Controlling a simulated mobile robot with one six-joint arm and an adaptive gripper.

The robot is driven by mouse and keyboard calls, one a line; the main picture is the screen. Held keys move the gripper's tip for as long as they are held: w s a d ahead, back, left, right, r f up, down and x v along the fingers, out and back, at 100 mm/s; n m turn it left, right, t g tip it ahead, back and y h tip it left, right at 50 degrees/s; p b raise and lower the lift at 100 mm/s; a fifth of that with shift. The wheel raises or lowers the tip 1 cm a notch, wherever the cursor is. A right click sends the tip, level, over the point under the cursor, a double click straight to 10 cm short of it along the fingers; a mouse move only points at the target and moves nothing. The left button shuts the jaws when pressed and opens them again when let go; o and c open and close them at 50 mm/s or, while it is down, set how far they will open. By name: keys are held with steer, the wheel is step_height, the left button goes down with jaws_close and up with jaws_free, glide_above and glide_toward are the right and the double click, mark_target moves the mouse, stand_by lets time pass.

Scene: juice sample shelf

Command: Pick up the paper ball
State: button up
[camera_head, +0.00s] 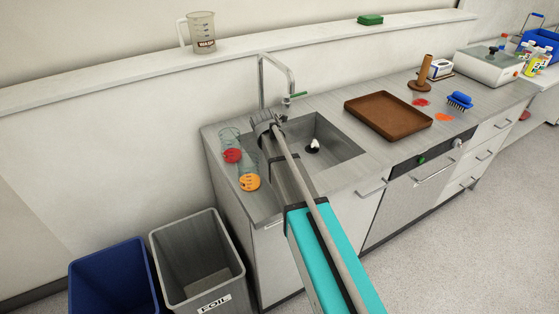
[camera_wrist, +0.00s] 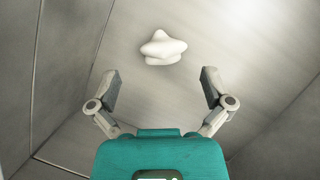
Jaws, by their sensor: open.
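In the head view a small white and dark thing (camera_head: 313,146) in the sink basin appears to be the same ball, small and partly unclear. My gripper (camera_wrist: 160,84) is open and empty. Its two fingers stand apart on either side, with the ball between and beyond their tips, not touched. In the head view my arm reaches over the sink (camera_head: 347,148) and hides its left part.
Sink walls (camera_wrist: 285,120) rise around my gripper. A tap (camera_head: 277,75) stands behind the basin. Two glasses (camera_head: 247,175) with red and orange contents stand left of it. A brown tray (camera_head: 388,115) lies to the right. Blue and grey bins (camera_head: 197,260) stand on the floor.

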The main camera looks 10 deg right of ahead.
steer(key=shift+f, duration=0.15)
steer(key=shift+b+x, duration=2.45)
steer(key=shift+x, duration=0.05)
steer(key=shift+d, duration=0.1)
steer(key=c, duration=0.9)
steer(key=shift+c, duration=0.2)
step_height(320, 180, up, 10)
steer(key=p, duration=1)
